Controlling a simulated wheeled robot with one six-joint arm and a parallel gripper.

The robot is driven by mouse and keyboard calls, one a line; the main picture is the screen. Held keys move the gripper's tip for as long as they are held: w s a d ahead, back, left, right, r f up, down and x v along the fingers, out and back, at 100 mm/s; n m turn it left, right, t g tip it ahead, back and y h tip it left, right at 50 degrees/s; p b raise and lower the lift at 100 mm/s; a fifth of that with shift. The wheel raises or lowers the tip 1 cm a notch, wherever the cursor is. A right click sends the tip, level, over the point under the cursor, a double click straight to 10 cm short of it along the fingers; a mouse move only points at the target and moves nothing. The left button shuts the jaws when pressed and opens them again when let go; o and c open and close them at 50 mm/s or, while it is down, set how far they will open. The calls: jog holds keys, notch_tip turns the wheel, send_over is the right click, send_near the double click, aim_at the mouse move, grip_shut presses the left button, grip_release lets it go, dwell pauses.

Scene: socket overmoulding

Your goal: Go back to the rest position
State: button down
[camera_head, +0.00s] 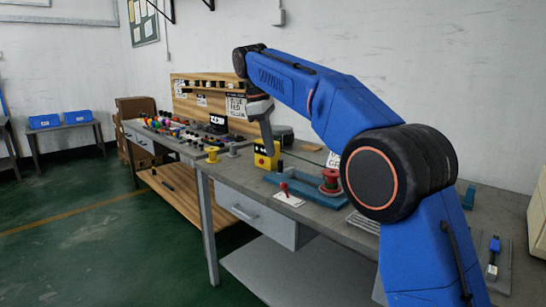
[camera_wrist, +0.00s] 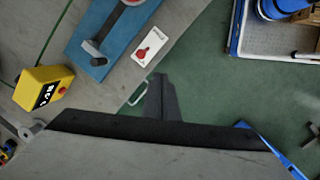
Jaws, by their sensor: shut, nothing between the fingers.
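My gripper (camera_head: 268,150) hangs from my blue arm over the workbench (camera_head: 246,178), pointing down in front of the yellow box (camera_head: 262,160). In the wrist view my gripper (camera_wrist: 158,82) shows as narrow dark fingers close together, with nothing visible between them. The yellow box with a red button (camera_wrist: 42,88) lies to its left in that view. The gripper appears apart from the things on the bench.
A blue fixture (camera_head: 318,193) with a red part (camera_head: 330,180) and a white card with a red piece (camera_head: 286,195) lie near the bench's front edge. Another bench (camera_head: 165,143) at left holds many small coloured parts. Green floor (camera_head: 90,215) is open at left.

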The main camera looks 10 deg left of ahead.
jog(key=shift+a+r, duration=0.1)
jog(key=shift+r, duration=0.25)
jog(key=s+d+f+m+y, duration=0.1)
jog(key=s+d+m, duration=0.3)
jog(key=d, duration=0.5)
jog(key=s+d+f+m+t, duration=0.1)
jog(key=s+d, duration=0.6)
jog(key=d, duration=0.2)
jog(key=s+d+f+m+y, duration=0.1)
jog(key=s+d+m, duration=0.3)
jog(key=d, duration=0.5)
jog(key=s+d+f+m+t, duration=0.1)
jog(key=s+d+f+m, duration=0.3)
jog(key=s+f, duration=0.7)
jog(key=s+d+f+m+t, duration=0.1)
jog(key=s+d+f+m, duration=0.2)
jog(key=s+d+f, duration=0.5)
jog(key=s+f, duration=0.3)
jog(key=s, duration=0.3)
jog(key=shift+s+d+f+m+t, duration=0.15)
jog(key=shift+s+d+m+t, duration=0.1)
jog(key=shift+s+m+t, duration=0.15)
